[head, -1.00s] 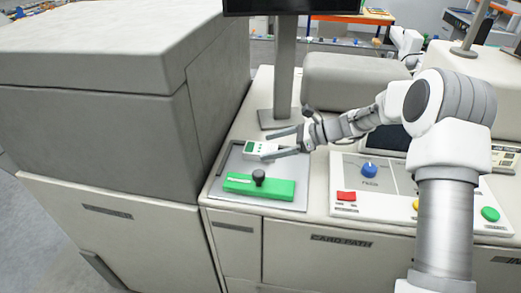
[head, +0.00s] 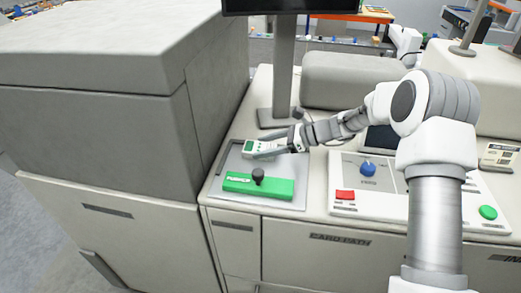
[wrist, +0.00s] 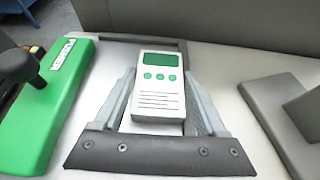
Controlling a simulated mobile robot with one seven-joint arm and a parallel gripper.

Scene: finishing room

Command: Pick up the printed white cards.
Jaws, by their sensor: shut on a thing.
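The printed white cards (head: 252,147) form a thick block on the grey tray (head: 220,193), behind the green pusher block. In the wrist view, their top face (wrist: 159,92) shows a dark green panel, three green dots and printed lines. My gripper (head: 262,149) is shut on the block. In the wrist view, one finger of the gripper (wrist: 158,88) lies along each long side. I see no clear gap between the block and the tray.
The green pusher block (head: 238,184) with its black knob (head: 258,176) lies just in front. A monitor post (head: 284,75) rises behind. A control panel (head: 385,194) with a blue knob lies to the right.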

